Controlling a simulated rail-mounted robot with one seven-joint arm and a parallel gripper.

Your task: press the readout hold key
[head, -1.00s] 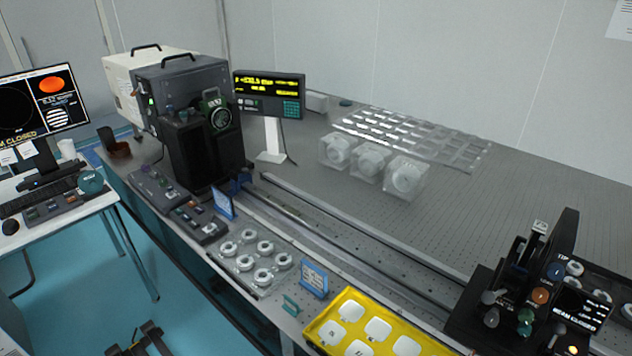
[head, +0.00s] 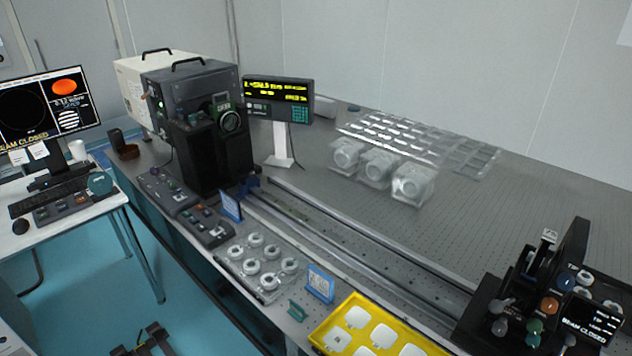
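The readout (head: 278,100) is a dark box with yellow digits, standing on a white post (head: 281,145) at the back of the optical table. A small block of teal keys (head: 299,115) sits at the right of its face. Small buttons show under the digits, but their labels are too small to read, so I cannot tell which is the hold key. My gripper is not in view, and nothing covers the readout's face.
A dark instrument (head: 205,140) stands just left of the readout. Clear mounts (head: 378,167) lie to its right, and a long rail (head: 350,255) runs across the table (head: 480,215). Control boxes (head: 205,227), a yellow tray (head: 318,338) and a dark assembly (head: 490,310) line the front.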

